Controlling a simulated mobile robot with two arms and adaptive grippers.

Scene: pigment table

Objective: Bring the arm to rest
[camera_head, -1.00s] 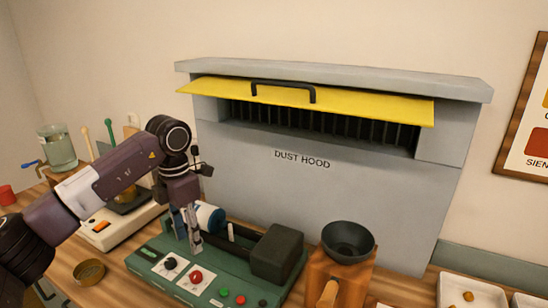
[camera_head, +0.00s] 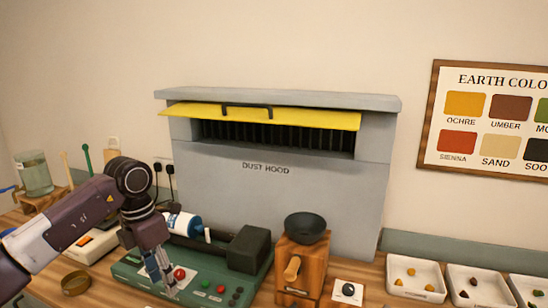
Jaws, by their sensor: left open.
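My left arm comes in from the left. Its gripper (camera_head: 160,276) points down and is open, with nothing between its fingers. It is over the left part of the control panel of a green machine (camera_head: 128,272), close to a red knob (camera_head: 180,273). I cannot tell whether the fingertips touch the panel. The gripper hides part of the panel to the left of the red knob. My right gripper is not in view.
A blue-and-white cylinder (camera_head: 183,224) lies behind my gripper. The grey dust hood (camera_head: 270,205), with its yellow flap (camera_head: 290,117) raised, stands behind. A wooden grinder (camera_head: 302,262) and white trays (camera_head: 416,292) are to the right. A brass dish (camera_head: 75,283) lies left.

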